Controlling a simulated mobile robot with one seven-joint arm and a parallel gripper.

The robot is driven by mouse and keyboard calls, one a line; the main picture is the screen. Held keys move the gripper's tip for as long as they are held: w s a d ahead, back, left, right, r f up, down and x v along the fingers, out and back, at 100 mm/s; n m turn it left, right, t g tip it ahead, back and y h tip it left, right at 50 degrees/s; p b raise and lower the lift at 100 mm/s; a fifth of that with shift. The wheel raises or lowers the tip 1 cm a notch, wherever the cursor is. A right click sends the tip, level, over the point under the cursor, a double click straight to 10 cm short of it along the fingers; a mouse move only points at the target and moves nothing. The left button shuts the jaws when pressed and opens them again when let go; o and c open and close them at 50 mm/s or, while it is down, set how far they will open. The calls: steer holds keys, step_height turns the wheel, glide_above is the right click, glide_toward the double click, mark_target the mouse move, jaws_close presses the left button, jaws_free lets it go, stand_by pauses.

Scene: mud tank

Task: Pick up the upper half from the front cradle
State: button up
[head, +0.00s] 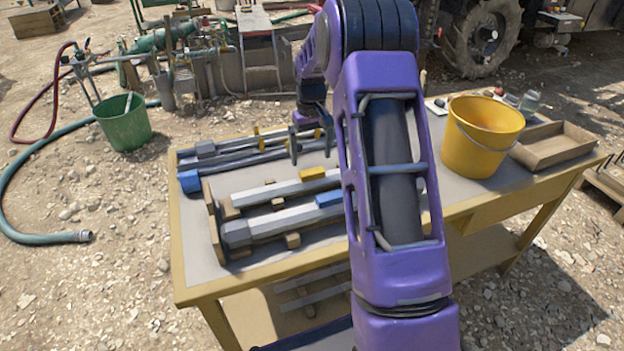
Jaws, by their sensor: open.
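The front cradle, a wooden rack with an end board (214,232) and low blocks, lies along the near side of the table. Two long pale grey pieces rest in it: one with a yellow block (312,174), and a nearer one with a blue block (328,199) and a thick grey left end (237,234). I cannot tell from looks which is the upper half. My arm hides their right ends. My gripper (309,148) is open and empty, fingers down, over or near the rear bars, behind the front cradle. Its height above them is unclear.
Darker bars (262,155) with blue and yellow parts lie along the table's back left. A yellow bucket (481,137) and a wooden tray (553,148) stand at the right. The table's front left strip is bare. A green bucket (125,125) and hoses lie beyond.

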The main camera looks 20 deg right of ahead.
mark_target(312, 171)
steer(key=shift+d+f, duration=0.15)
steer(key=shift+f, duration=2.6)
steer(key=shift+r, duration=0.1)
jaws_close()
